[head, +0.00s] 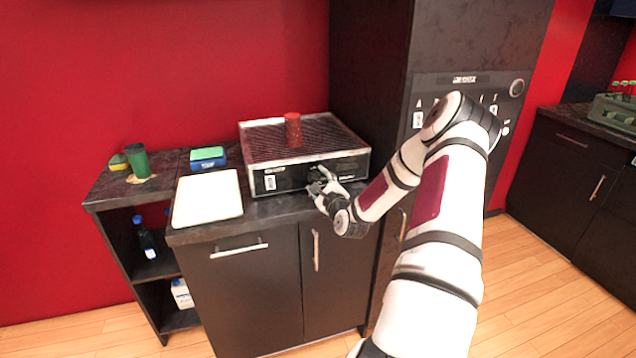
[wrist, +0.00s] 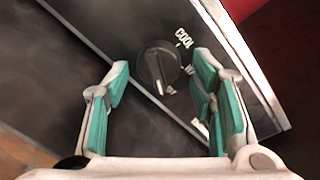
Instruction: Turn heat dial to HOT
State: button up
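The heat dial (wrist: 158,66) is a round black knob on the dark front panel, seen ahead of my gripper in the wrist view. White lettering beside it reads COOL, with more letters partly hidden by a finger. A white mark shows on the dial's lower edge. My gripper (wrist: 160,105) is open, with its teal-padded fingers on either side of the dial and nothing between them that I can see gripped. In the head view my gripper (head: 322,185) is at the front of the grill-topped unit (head: 285,180) and hides the dial.
A red cup (head: 293,130) stands on the unit's grate. A white tray (head: 207,198) lies on the counter to the left. A green cup (head: 137,160) and a blue-green box (head: 208,157) stand further left. A tall dark cabinet (head: 375,60) rises close on the right.

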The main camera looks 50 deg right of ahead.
jog(key=shift+a, duration=0.1)
jog(key=v, duration=1.2)
dwell(0.4)
